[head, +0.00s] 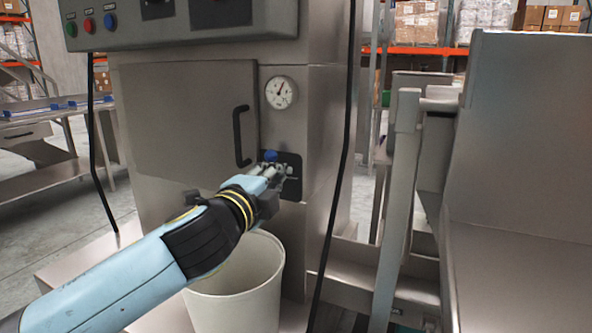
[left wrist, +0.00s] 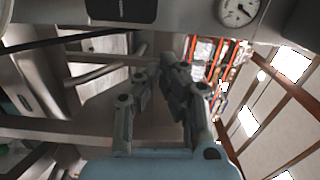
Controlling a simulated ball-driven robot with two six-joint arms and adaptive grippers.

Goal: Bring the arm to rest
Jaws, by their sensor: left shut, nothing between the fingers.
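My left arm comes in from the lower left in the head view, light blue with a black and yellow wrist. Its gripper (head: 280,171) is in front of a black plate on the steel machine (head: 310,120), beside a small blue knob (head: 270,155). Whether it touches the plate or knob, I cannot tell. In the left wrist view the two fingers (left wrist: 167,65) are close together at the tips, shut and empty. My right gripper is not in view.
A machine door with a black handle (head: 241,136) and a round gauge (head: 280,92) are near the gripper. A pale open bin (head: 245,295) stands below the forearm. A black cable (head: 338,180) hangs to the right. A steel bench (head: 40,190) stands left.

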